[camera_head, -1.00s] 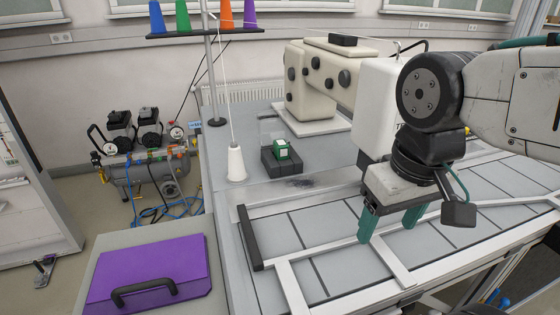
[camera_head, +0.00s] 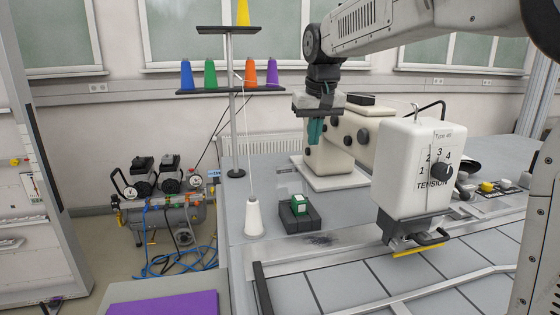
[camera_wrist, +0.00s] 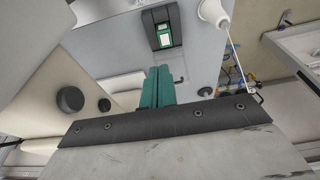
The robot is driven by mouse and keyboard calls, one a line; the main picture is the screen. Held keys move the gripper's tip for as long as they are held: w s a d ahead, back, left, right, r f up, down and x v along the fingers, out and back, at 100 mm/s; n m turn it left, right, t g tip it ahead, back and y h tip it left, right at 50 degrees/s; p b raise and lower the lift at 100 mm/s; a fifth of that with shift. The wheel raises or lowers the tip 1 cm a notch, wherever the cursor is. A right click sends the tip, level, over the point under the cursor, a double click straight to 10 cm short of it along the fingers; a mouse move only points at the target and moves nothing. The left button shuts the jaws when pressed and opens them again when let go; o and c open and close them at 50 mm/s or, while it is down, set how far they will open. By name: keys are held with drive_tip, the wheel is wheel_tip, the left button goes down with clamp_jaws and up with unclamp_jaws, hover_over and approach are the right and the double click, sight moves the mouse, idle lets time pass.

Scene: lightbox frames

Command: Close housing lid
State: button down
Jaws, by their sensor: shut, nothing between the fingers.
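A dark grey housing (camera_head: 315,218) sits on the grey table with a green block (camera_head: 299,203) in it. A faint see-through panel, which looks like its lid (camera_head: 290,182), stands raised behind it. My gripper (camera_head: 316,142) hangs fingers down in front of the cream sewing machine, above the housing in the picture and apart from it. Its teal fingers are shut and empty. In the wrist view, the fingertips (camera_wrist: 157,70) are together and point toward the housing (camera_wrist: 174,18) and its green block (camera_wrist: 164,36). The lid is not clear there.
A white thread cone (camera_head: 253,220) stands left of the housing. The cream sewing machine (camera_head: 330,160) is behind and right, and its white tension head (camera_head: 400,165) is at right. A thread stand (camera_head: 233,120) with coloured spools rises at left.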

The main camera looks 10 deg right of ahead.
drive_tip(key=w+a+f+t, duration=0.1)
drive_tip(key=w+a+f, duration=0.15)
drive_tip(key=w, duration=0.85)
drive_tip(key=w+a+f, duration=0.1)
drive_tip(key=w+f, duration=0.3)
drive_tip(key=w, duration=0.7)
hover_over(289, 180)
drive_tip(key=w+a, duration=0.2)
drive_tip(key=w, duration=0.1)
wheel_tip(289, 180, down, 8)
drive_tip(key=shift+s+a+r, duration=0.15)
drive_tip(key=shift+a, duration=0.05)
drive_tip(key=shift+d, duration=0.1)
